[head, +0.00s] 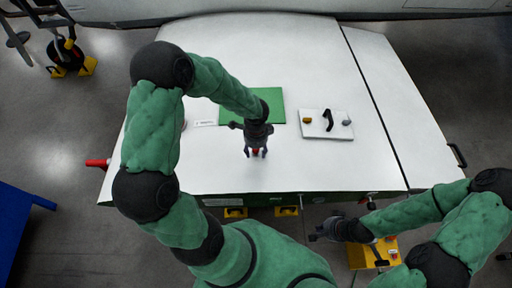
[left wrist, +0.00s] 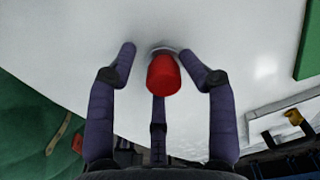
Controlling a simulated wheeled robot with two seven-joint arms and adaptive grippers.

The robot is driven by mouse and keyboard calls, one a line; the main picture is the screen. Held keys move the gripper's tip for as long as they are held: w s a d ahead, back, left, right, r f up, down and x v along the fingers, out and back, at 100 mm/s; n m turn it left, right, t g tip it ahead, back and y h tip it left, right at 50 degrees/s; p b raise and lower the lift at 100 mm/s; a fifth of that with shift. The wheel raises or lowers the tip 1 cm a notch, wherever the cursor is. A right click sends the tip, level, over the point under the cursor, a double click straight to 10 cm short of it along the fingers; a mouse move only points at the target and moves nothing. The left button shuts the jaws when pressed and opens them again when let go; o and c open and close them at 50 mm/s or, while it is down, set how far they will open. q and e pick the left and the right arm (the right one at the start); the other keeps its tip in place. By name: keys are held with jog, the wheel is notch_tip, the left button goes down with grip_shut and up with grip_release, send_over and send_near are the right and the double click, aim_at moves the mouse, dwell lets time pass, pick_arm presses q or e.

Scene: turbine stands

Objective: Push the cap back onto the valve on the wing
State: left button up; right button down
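The red cap (left wrist: 164,76) stands out from the white wing surface in the left wrist view, with a pale ring (left wrist: 166,50) at its far end. In the head view a bit of the red cap (head: 255,152) shows between my left fingers. The white wing (head: 300,75) spans the middle. My left gripper (left wrist: 158,50) is open around the cap, with a clear gap on the left side and the right finger close to it. Whether the cap is fully seated cannot be told. My right gripper (head: 316,235) is off the wing's front edge; its fingers are unclear.
A green mat (head: 270,93) and a white plate (head: 324,129) with a black handle (head: 328,119) lie on the wing behind my left gripper. A red fitting (head: 97,163) sticks out at the wing's left edge. A yellow stand (head: 361,256) is below, near my right gripper.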

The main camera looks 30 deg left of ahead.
pick_arm(q)
jog(key=shift+o, duration=0.8)
jog(key=shift+w+a+r, duration=0.1)
jog(key=shift+r, duration=0.05)
jog(key=shift+r, duration=0.1)
jog(key=shift+r+p, duration=2.9)
jog(key=shift+r, duration=0.6)
jog(key=shift+f, duration=0.1)
